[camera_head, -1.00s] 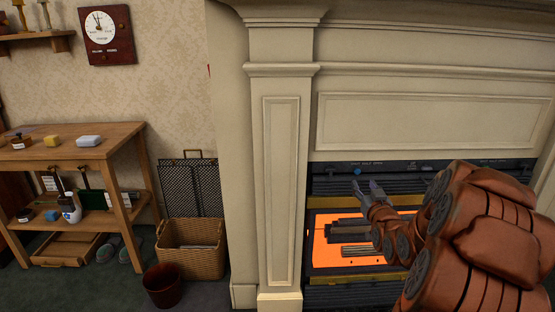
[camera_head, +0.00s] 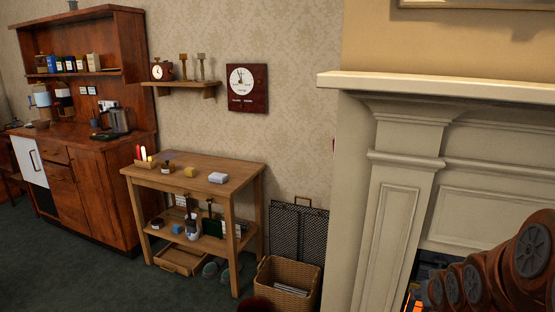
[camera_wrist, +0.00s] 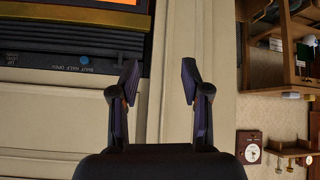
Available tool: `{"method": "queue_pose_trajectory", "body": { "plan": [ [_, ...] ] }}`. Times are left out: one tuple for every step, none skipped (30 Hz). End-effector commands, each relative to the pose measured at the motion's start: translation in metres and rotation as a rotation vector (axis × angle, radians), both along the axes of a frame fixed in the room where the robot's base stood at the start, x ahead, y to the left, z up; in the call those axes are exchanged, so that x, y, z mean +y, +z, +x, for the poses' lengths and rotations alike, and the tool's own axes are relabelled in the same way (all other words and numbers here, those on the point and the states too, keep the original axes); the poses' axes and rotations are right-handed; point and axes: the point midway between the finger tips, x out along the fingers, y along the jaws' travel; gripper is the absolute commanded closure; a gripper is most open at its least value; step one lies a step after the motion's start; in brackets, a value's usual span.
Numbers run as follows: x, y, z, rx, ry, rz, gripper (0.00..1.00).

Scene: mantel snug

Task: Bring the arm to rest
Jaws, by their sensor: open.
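My gripper (camera_wrist: 158,85) is open and empty in the wrist view. Its two dark fingers stand apart, with the cream fireplace surround (camera_wrist: 178,30) behind them. In the head view my brown padded arm shows at the lower right corner, in front of the fireplace (camera_head: 400,190); the gripper itself is out of that view.
A wooden side table (camera_head: 240,163) with small items stands left of the fireplace. A wicker basket (camera_head: 287,285) and a dark mesh screen (camera_head: 296,232) stand between them. A brown dresser (camera_head: 85,190) is at far left. Green carpet (camera_head: 110,285) is clear in front.

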Motion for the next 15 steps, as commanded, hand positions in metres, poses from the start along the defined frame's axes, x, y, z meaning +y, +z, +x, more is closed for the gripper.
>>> {"method": "queue_pose_trajectory", "body": {
  "plan": [
    [0.016,0.022,-0.011,0.047,0.012,0.008,0.53],
    [0.023,0.027,-0.018,0.076,0.017,0.015,0.53],
    [0.034,0.033,-0.029,0.121,0.022,0.025,0.53],
    [0.042,0.039,-0.037,0.151,0.027,0.031,0.53],
    [0.050,0.044,-0.047,0.183,0.031,0.038,0.53],
    [0.060,0.051,-0.059,0.225,0.037,0.048,0.53],
    [0.068,0.056,-0.068,0.257,0.043,0.056,0.53],
    [0.076,0.062,-0.078,0.290,0.047,0.064,0.53],
    [0.086,0.070,-0.091,0.329,0.055,0.074,0.53],
    [0.093,0.076,-0.102,0.362,0.059,0.081,0.53],
    [0.101,0.083,-0.112,0.392,0.065,0.089,0.53],
    [0.111,0.091,-0.127,0.436,0.074,0.098,0.53],
    [0.118,0.097,-0.138,0.467,0.079,0.106,0.53],
    [0.125,0.104,-0.149,0.498,0.086,0.113,0.53],
    [0.134,0.114,-0.165,0.541,0.095,0.122,0.53]
  ]
}}
